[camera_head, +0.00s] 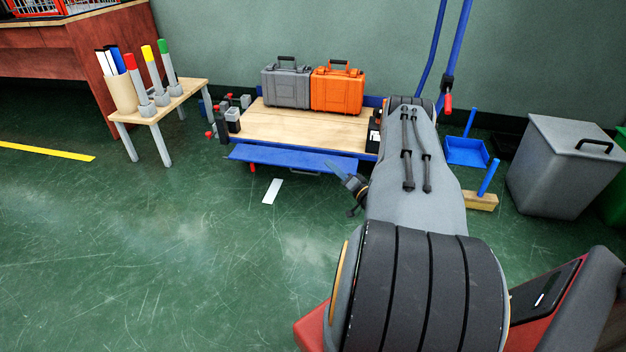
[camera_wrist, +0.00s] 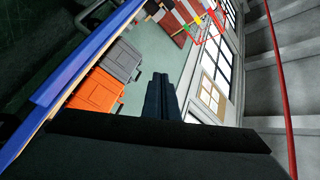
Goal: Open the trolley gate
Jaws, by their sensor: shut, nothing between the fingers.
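The trolley (camera_head: 290,125) has a wooden deck and a blue frame, and stands against the back wall. Its gate, a blue panel (camera_head: 290,159), lies folded outward along the front edge, below deck level. My gripper (camera_head: 336,171) is at the right end of the panel, its fingers shut and empty. I cannot tell whether it touches the panel. In the wrist view the shut fingers (camera_wrist: 160,95) point past the cases, and a blue edge (camera_wrist: 75,70) runs diagonally on the left. My arm hides the trolley's right side.
A grey case (camera_head: 286,85) and an orange case (camera_head: 337,89) stand on the deck's rear. A small table (camera_head: 160,108) with markers stands left. A grey bin (camera_head: 565,165), a blue dustpan (camera_head: 466,152) and a broom head (camera_head: 481,201) are right. The floor in front is mostly clear.

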